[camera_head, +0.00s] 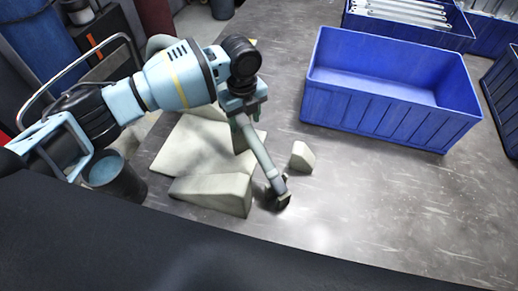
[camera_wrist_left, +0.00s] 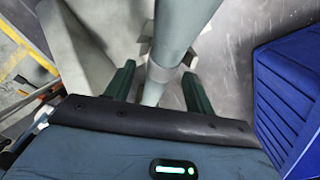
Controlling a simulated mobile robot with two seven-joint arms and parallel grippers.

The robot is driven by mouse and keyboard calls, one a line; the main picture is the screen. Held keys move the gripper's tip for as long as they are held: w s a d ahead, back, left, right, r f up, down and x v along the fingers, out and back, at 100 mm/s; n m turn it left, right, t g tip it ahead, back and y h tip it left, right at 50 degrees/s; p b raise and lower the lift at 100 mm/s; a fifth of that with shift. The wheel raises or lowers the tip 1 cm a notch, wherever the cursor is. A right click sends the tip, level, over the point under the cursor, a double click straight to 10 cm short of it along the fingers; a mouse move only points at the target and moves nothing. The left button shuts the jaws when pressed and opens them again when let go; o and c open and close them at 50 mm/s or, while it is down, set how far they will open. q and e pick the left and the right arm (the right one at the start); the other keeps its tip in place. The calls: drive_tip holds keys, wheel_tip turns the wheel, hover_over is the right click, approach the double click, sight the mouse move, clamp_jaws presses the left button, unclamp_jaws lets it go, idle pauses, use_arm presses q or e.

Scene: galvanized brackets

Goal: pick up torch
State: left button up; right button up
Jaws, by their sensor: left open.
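The torch (camera_head: 258,150) is a long grey-green tube with a dark, flared end low on the right. It lies tilted among beige blocks on the grey table. My left gripper (camera_head: 241,112) is above the upper end of the tube, with its jaws open. In the left wrist view the torch (camera_wrist_left: 181,38) runs between the two dark green fingers (camera_wrist_left: 158,80), with a finger on each side. The gripper hides part of its upper end. My right gripper is in neither view.
Beige angular blocks (camera_head: 213,190) lie beside and behind the torch, and a small one (camera_head: 302,156) stands to its right. An empty blue crate (camera_head: 390,118) stands further right. More blue crates (camera_head: 405,30) are behind it. The table front right is clear.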

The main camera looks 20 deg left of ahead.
use_arm(q)
drive_tip(key=shift+w+a+f, duration=0.1)
drive_tip(key=shift+f, duration=1.4)
drive_tip(key=c, duration=1)
drive_tip(key=shift+r, duration=0.1)
drive_tip(key=shift+c, duration=0.2)
drive_tip(key=shift+r, duration=0.1)
